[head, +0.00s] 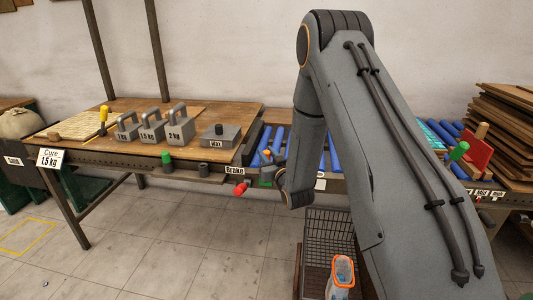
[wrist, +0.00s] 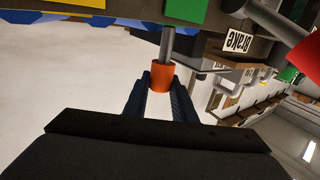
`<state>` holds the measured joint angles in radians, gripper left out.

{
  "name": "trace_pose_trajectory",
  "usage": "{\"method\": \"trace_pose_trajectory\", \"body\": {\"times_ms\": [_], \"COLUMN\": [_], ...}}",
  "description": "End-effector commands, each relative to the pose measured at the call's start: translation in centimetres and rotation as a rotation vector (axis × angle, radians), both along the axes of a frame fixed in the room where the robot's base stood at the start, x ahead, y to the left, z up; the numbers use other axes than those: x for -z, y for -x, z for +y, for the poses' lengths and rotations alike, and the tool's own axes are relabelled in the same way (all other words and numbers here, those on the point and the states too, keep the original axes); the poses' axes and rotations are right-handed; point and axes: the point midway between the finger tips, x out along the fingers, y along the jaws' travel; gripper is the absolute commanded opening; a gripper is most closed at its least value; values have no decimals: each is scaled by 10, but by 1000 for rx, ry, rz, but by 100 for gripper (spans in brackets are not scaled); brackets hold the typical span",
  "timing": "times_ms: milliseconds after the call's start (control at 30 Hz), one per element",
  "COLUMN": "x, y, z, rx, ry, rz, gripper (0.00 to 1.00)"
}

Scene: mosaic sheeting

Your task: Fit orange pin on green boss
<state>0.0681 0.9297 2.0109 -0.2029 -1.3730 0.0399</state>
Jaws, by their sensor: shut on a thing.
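My gripper (wrist: 160,84) is shut on the orange pin (wrist: 162,75), with one dark finger on each side of its orange head. The pin's grey shank points up in the wrist view to the table's dark edge rail, beside a green square (wrist: 185,9). I cannot tell whether the shank touches or enters anything there, and no boss shows clearly at its tip. In the head view, my gripper (head: 276,164) is at the rail right of the Brake label, with a green patch (head: 265,183) just below it and a small orange spot (head: 267,153) beside it.
The Brake lever's red knob (head: 240,189) sticks out left of my gripper. Blue rollers (head: 305,148) lie behind it. Several grey weights (head: 180,131) stand on the wooden table at left. A wire basket (head: 325,235) stands below. A green knob (head: 458,150) is at right.

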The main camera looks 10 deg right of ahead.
Motion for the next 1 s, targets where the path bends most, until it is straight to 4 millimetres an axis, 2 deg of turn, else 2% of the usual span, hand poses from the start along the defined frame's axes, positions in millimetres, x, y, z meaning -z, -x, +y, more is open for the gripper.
{"method": "trace_pose_trajectory", "body": {"times_ms": [1000], "x": [28], "y": [0], "z": [0], "rx": [0], "ry": [0], "rz": [0], "gripper": [0]}}
